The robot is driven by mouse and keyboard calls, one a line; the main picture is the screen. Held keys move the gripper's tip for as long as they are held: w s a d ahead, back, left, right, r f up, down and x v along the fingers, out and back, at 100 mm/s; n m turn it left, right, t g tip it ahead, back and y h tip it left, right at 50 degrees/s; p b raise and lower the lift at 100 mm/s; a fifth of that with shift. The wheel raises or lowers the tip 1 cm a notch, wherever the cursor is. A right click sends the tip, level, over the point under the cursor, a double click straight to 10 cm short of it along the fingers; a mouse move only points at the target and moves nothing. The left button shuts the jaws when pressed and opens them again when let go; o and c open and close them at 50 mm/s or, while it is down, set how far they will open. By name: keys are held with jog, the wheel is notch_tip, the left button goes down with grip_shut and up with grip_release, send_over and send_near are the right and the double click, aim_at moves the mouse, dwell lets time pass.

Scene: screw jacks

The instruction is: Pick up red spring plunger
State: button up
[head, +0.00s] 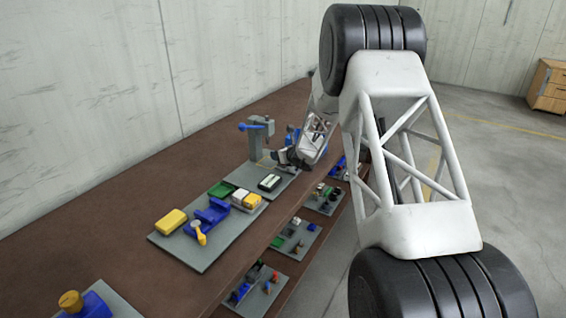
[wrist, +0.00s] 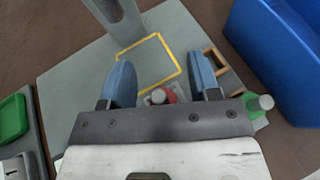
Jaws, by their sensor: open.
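The red spring plunger (wrist: 170,96) shows in the wrist view as a small red piece beside a grey round part, just past the front edge of my gripper's palm. The palm hides part of it. My gripper (wrist: 160,82) is open, with one blue finger to the left of the red piece and one to the right. The fingers are apart from it in the picture. In the head view my gripper (head: 283,157) is small and far off over the bench, and I cannot make out the red piece there.
In the wrist view a yellow frame (wrist: 122,52) lies on a grey plate (wrist: 62,85), below a grey upright post (wrist: 118,15). A blue bin (wrist: 275,60) stands at right, near a green-and-white part (wrist: 262,103). A green block (wrist: 12,118) is at left.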

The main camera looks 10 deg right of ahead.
dwell(0.3)
grip_shut()
jog(key=shift+r, duration=0.1)
jog(key=shift+r, duration=1.45)
jog(key=shift+s+r, duration=0.25)
jog(key=s+a+r, duration=0.1)
jog(key=s, duration=1.4)
jog(key=shift+s+r, duration=0.2)
